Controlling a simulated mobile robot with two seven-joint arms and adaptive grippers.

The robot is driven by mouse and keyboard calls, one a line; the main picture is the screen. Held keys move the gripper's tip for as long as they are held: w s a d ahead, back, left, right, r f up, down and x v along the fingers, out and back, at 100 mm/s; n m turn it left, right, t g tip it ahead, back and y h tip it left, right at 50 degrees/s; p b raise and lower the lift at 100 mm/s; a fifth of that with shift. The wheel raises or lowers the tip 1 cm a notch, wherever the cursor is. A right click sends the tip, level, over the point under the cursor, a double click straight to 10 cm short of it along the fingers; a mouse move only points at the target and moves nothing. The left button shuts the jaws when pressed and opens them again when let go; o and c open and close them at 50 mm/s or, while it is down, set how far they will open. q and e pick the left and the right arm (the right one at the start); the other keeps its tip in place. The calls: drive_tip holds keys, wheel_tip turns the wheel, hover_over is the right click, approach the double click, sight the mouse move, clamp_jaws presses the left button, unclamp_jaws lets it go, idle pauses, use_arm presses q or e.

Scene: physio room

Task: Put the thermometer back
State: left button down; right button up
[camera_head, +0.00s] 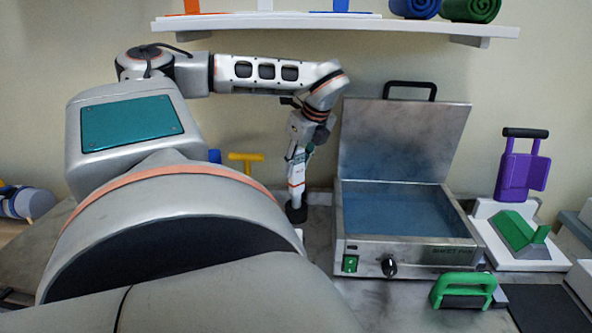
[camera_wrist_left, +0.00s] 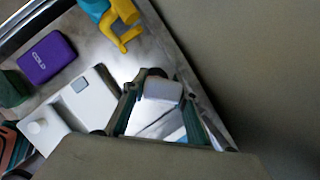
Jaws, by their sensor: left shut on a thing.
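My left gripper (camera_head: 296,211) points down at the counter, just left of the open metal bath (camera_head: 405,252). In the left wrist view, my left gripper (camera_wrist_left: 160,98) is shut on a white, block-like thing (camera_wrist_left: 162,90), which I take to be the thermometer. Its lower part is hidden by the fingers and the wrist, and I cannot tell whether it touches anything below. A white base (camera_wrist_left: 88,103) with a grey square and a round white knob lies beside the gripper in that view. My right gripper is not in view.
The bath's lid (camera_head: 402,143) stands open at the back. A green handled tool (camera_head: 464,290) is at its front right, and a purple device (camera_head: 521,175) stands farther right. A yellow handle (camera_head: 246,158) is behind my arm. A purple pack (camera_wrist_left: 47,57) lies on the counter. A shelf (camera_head: 335,24) hangs above.

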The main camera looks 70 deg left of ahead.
sight(296, 175)
use_arm(q)
drive_tip(key=shift+d+f, duration=0.1)
drive_tip(key=shift+f, duration=1.65)
drive_tip(key=c, duration=1.6)
unclamp_jaws()
drive_tip(key=shift+v, duration=3.8)
